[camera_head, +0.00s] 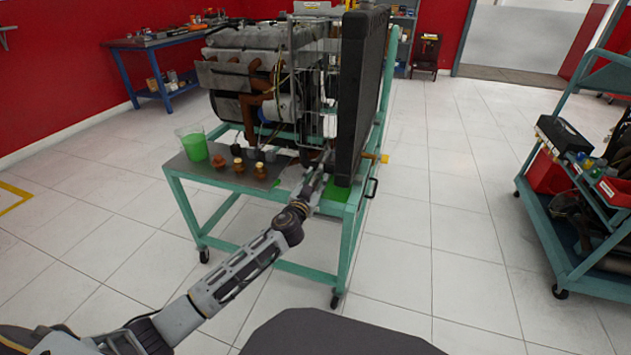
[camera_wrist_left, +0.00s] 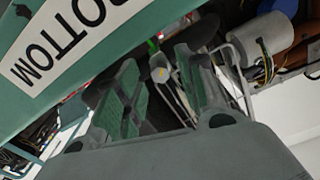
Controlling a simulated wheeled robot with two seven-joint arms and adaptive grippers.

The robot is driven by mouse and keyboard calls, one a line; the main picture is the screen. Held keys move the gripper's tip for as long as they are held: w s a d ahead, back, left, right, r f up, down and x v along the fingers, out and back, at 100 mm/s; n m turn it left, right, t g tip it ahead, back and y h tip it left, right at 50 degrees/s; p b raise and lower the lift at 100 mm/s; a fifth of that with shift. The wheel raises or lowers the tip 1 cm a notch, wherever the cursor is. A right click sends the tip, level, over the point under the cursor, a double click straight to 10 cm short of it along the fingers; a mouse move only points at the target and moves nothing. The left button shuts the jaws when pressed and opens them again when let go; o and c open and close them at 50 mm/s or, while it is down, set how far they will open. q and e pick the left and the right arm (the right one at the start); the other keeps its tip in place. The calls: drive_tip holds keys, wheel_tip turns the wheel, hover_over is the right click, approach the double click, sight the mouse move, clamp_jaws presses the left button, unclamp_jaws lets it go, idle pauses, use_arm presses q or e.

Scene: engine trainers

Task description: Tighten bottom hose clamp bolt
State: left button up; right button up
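The engine trainer (camera_head: 245,75) stands on a green wheeled frame (camera_head: 350,235). A tall black radiator-like panel (camera_head: 358,90) is at its right side. My left gripper (camera_head: 326,160) reaches in low beside this panel, and its fingertips are partly hidden there. In the left wrist view, the two green-padded fingers (camera_wrist_left: 155,80) are apart with a gap between them. A small pale yellow bolt-like head (camera_wrist_left: 160,74) shows in the gap, beyond the fingers; contact cannot be told. A white "BOTTOM" label (camera_wrist_left: 70,40) lies on a green surface at upper left. The clamp itself is not clearly visible. My right gripper is out of view.
A cup of green liquid (camera_head: 193,144) and several small brownish fittings (camera_head: 218,161) are on the frame's tray (camera_head: 190,172). A yellow part (camera_head: 384,158) sticks out right of the panel. A tool cart (camera_head: 545,215) stands at right. The floor between is clear.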

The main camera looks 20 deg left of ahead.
use_arm(q)
drive_tip(key=shift+w, duration=0.2)
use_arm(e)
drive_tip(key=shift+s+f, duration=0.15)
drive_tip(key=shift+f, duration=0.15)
use_arm(q)
clamp_jaws()
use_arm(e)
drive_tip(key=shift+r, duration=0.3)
